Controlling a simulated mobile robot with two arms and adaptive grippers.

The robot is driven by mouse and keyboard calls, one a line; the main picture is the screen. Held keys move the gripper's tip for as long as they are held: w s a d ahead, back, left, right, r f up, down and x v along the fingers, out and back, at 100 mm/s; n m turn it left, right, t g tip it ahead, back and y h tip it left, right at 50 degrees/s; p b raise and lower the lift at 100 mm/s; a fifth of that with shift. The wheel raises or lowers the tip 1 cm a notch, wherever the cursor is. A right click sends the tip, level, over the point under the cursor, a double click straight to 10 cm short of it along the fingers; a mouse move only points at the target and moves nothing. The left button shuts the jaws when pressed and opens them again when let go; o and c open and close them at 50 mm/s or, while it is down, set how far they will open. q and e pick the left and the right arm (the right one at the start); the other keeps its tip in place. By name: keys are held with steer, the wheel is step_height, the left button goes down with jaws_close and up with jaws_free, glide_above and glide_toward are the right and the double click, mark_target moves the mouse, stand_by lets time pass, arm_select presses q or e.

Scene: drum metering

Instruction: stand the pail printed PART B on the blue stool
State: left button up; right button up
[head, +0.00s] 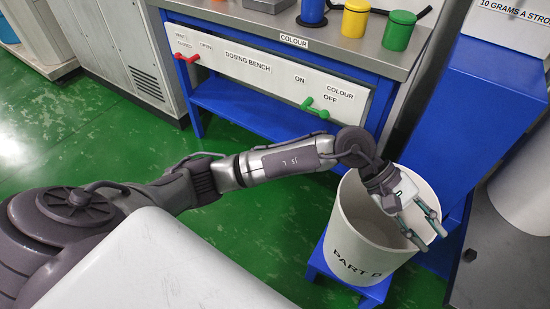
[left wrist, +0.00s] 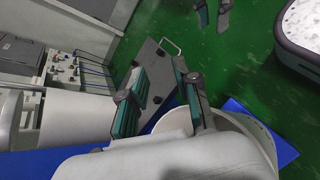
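The white pail printed PART B (head: 362,240) stands upright on the blue stool (head: 372,291) at the lower right of the head view. The pail hides most of the stool top. In the left wrist view the pail's rim (left wrist: 250,127) and a blue corner of the stool (left wrist: 283,146) show. My left gripper (head: 428,236) is over the pail, its fingers near the right side of the rim. In the left wrist view its fingers are spread, with no wall of the pail seen between them. My right gripper (left wrist: 213,18) shows at the top of that view, open and empty.
A blue dosing bench (head: 270,70) with red and green handles stands behind. Blue, yellow and green (head: 398,31) pots stand on it. A blue cabinet (head: 478,110) rises right of the pail, beside a grey surface (head: 497,255). Green floor (head: 255,235) is clear left of the stool.

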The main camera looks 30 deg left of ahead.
arm_select(q)
step_height(320, 180, up, 12)
steer(key=d+n+t+h, duration=0.2)
steer(key=n+t+h, duration=0.2)
steer(key=n+h, duration=0.5)
steer(key=w+a+n+t+y, duration=0.3)
steer(key=a+n+t+y, duration=0.5)
steer(key=n, duration=0.7)
steer(key=w+a+n+t+y, duration=0.35)
steer(key=a+n+t, duration=0.5)
steer(key=n, duration=0.65)
steer(key=s+a+f+n+g+y, duration=0.25)
steer(key=a+f+n+y, duration=0.55)
steer(key=f+n, duration=0.45)
steer(key=s+a+f+n+g, duration=0.3)
steer(key=s+f+n+g, duration=0.6)
steer(key=s+f, duration=0.4)
steer(key=s, duration=0.2)
steer(key=shift+s+a+f+g, duration=0.15)
steer(key=shift+s+a+g, duration=0.15)
steer(key=shift+a+g, duration=0.1)
